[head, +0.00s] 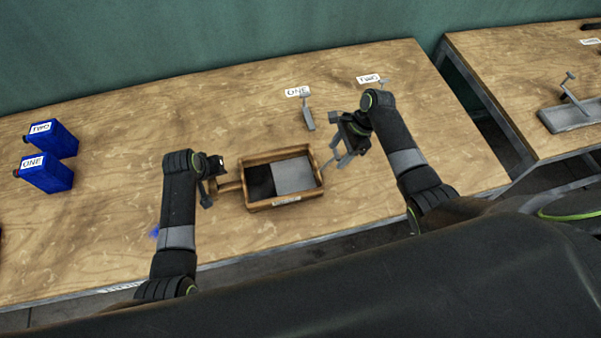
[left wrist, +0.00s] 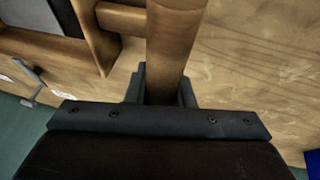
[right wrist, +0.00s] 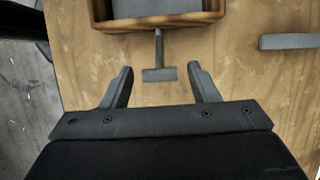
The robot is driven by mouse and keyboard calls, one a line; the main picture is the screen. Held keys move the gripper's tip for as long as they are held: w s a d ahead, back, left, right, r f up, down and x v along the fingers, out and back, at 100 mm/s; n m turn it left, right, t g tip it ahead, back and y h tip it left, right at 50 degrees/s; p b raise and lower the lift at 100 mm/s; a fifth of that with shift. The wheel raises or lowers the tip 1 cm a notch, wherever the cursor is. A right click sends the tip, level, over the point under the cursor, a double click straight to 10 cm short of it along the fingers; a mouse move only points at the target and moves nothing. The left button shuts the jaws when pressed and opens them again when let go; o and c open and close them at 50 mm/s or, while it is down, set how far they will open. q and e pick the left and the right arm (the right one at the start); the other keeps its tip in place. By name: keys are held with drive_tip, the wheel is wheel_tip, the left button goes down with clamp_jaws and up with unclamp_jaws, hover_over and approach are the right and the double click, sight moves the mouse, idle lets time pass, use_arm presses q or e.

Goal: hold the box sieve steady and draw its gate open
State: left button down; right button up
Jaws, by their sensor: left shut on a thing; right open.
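The box sieve (head: 257,207), an open wooden box, sits on the table, dark inside at left with a grey plate (head: 294,175) at right. Its wooden handle (head: 228,187) points left. My left gripper (head: 212,187) is shut on this handle, which runs between the jaws in the left wrist view (left wrist: 172,45). A grey T-shaped gate pull (right wrist: 158,74) sticks out of the opposite side in the right wrist view. My right gripper (right wrist: 160,80) is open, its fingers either side of the pull's crossbar and apart from it. In the head view, my right gripper (head: 341,160) is right of the box.
Blue bottles marked ONE (head: 47,175) and TWO (head: 57,138) stand at left. A grey metal piece (head: 308,118) is behind the box near the ONE label (head: 298,91); a TWO label (head: 369,78) is farther right. A second table (head: 520,75) stands right, across a gap.

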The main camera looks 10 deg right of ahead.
drive_tip(key=shift+x, duration=1.4)
drive_tip(key=shift+c, duration=0.4)
drive_tip(key=c, duration=1)
